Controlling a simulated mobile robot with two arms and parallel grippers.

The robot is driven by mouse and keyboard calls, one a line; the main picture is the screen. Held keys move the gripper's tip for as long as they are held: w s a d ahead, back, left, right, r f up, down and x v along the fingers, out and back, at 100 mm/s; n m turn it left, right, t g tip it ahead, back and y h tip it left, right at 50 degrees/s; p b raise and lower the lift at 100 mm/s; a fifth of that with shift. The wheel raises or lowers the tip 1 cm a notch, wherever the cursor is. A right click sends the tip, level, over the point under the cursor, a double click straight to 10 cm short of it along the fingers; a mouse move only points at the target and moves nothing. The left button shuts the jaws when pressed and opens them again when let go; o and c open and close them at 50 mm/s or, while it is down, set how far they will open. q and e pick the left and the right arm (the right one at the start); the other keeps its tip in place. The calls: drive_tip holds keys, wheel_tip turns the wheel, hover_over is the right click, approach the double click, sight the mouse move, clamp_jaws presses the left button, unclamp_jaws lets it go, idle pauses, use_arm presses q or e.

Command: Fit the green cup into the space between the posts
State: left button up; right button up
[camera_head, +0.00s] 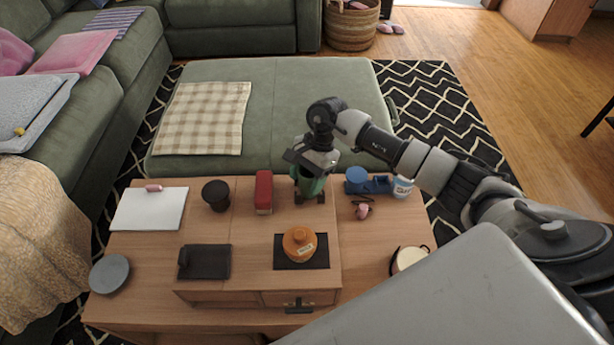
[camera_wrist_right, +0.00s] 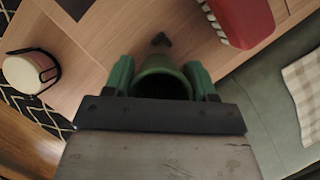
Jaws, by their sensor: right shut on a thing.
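The green cup (camera_head: 309,186) is in my right gripper (camera_head: 310,192), over the back middle of the wooden coffee table. In the right wrist view the cup (camera_wrist_right: 160,68) sits between the two fingers of the gripper (camera_wrist_right: 161,75), its dark open mouth facing the camera. Small dark pieces show below the cup in the head view, and a small black piece (camera_wrist_right: 161,40) lies on the table just beyond it in the wrist view. I cannot tell whether these are the posts. Whether the cup touches the table is hidden. My left gripper is not in view.
A red case (camera_head: 264,192) stands close left of the cup, a dark brown cup (camera_head: 216,195) farther left. A blue object (camera_head: 357,179) and white tub (camera_head: 402,187) are to the right. An orange pot (camera_head: 299,243) is in front. A green ottoman (camera_head: 290,110) adjoins behind.

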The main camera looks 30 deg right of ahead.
idle(0.3)
drive_tip(key=o, duration=1)
drive_tip(key=shift+r, duration=0.1)
